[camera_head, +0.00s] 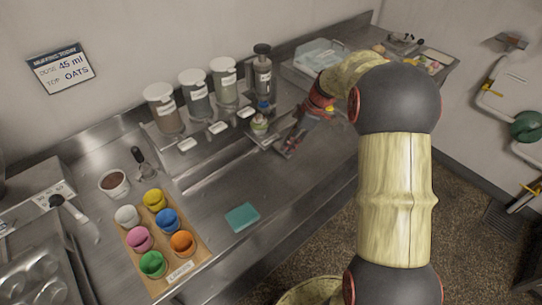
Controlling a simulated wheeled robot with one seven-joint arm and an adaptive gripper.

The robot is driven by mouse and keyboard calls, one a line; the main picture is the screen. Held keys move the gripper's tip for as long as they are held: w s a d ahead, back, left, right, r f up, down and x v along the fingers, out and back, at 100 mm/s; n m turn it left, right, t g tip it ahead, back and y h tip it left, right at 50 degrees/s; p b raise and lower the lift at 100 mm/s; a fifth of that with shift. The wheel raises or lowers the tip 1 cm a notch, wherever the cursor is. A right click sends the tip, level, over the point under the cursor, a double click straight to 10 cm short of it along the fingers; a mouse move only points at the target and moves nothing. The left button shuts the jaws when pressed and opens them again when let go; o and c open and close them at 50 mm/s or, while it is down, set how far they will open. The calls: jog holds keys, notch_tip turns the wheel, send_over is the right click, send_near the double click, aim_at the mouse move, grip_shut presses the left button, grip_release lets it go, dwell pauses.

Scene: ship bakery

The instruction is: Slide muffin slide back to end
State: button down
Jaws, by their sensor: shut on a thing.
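The muffin slide (266,140) is a small metal carriage at the right part of a metal rail (215,164) that runs along the counter in front of the dispensers. A light green muffin cup (259,124) sits upright on it, below the dark-topped dispenser. My gripper (290,146) is low over the counter, just right of the cup. It is shut on what looks like the slide's handle or edge. The exact contact is small and partly hidden by my fingers.
Three white-lidded canisters (195,91) and a dark-topped dispenser (263,71) stand behind the rail. A wooden tray (195,258) with several coloured cups is at the front left. A clear bin (318,57) is behind my arm.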

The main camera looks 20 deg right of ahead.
jog(key=w+d, duration=0.1)
jog(key=d, duration=0.5)
jog(key=w+d+p, duration=0.1)
jog(key=w+d, duration=0.1)
jog(key=d, duration=0.4)
jog(key=w+d+p, duration=0.1)
jog(key=w+d, duration=0.1)
jog(key=d, duration=0.4)
jog(key=shift+w, duration=0.1)
jog(key=shift+d+r, duration=0.1)
jog(key=shift+d, duration=0.05)
jog(key=c, duration=1.7)
grip_release()
jog(key=shift+w+d, duration=0.1)
jog(key=shift+d, duration=0.1)
jog(key=shift+c, duration=0.2)
jog(key=shift+o, duration=0.9)
jog(key=shift+a, duration=0.1)
jog(key=v, duration=1.1)
jog(key=shift+d+r, duration=0.2)
jog(key=shift+r, duration=0.15)
